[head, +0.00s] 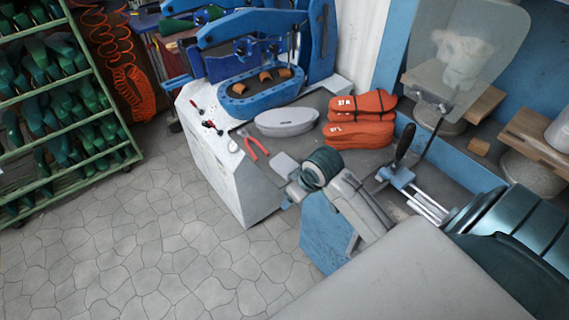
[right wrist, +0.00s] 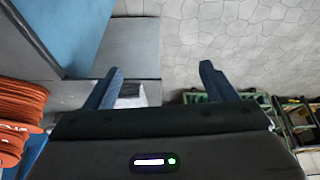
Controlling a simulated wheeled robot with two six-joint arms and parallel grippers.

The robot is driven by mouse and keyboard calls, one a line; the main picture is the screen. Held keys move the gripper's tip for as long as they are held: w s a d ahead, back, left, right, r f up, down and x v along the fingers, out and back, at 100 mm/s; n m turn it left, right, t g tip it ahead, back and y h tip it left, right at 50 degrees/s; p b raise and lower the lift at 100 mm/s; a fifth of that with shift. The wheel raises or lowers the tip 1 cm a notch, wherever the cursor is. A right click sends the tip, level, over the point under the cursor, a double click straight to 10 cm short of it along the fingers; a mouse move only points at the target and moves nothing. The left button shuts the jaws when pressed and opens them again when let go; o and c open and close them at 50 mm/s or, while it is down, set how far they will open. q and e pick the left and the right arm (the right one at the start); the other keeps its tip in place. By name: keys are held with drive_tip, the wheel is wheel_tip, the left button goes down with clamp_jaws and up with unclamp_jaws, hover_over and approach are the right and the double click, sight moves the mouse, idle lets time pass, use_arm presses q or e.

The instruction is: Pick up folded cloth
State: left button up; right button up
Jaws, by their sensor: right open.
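A small pale grey flat piece, likely the folded cloth (head: 284,162), lies near the edge of the grey bench top, just left of my right wrist in the head view. In the right wrist view the pale cloth (right wrist: 131,92) shows beside the inner side of the left finger, partly hidden by the gripper body. My right gripper (right wrist: 160,70) is open, with nothing held between its fingers. In the head view my right gripper (head: 291,188) is small and partly hidden by its wrist, close to the cloth. My left gripper is in neither view.
Red-handled pliers (head: 256,147), a grey oval pad (head: 286,122) and stacked orange pieces (head: 360,134) lie on the bench near my right wrist. A blue press (head: 262,92) stands behind. The tiled floor (head: 130,250) is clear at left.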

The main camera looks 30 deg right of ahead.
approach(285, 163)
drive_tip(key=p+x, duration=0.1)
drive_tip(key=x, duration=0.3)
drive_tip(key=shift+w+d+r, duration=0.1)
drive_tip(key=p+x, duration=0.2)
drive_tip(key=x, duration=0.3)
drive_tip(key=shift+s, duration=0.2)
drive_tip(key=shift+w+f, duration=0.15)
drive_tip(key=shift+f, duration=0.1)
drive_tip(key=c, duration=1.1)
drive_tip(key=shift+o, duration=0.2)
drive_tip(key=shift+r, duration=0.1)
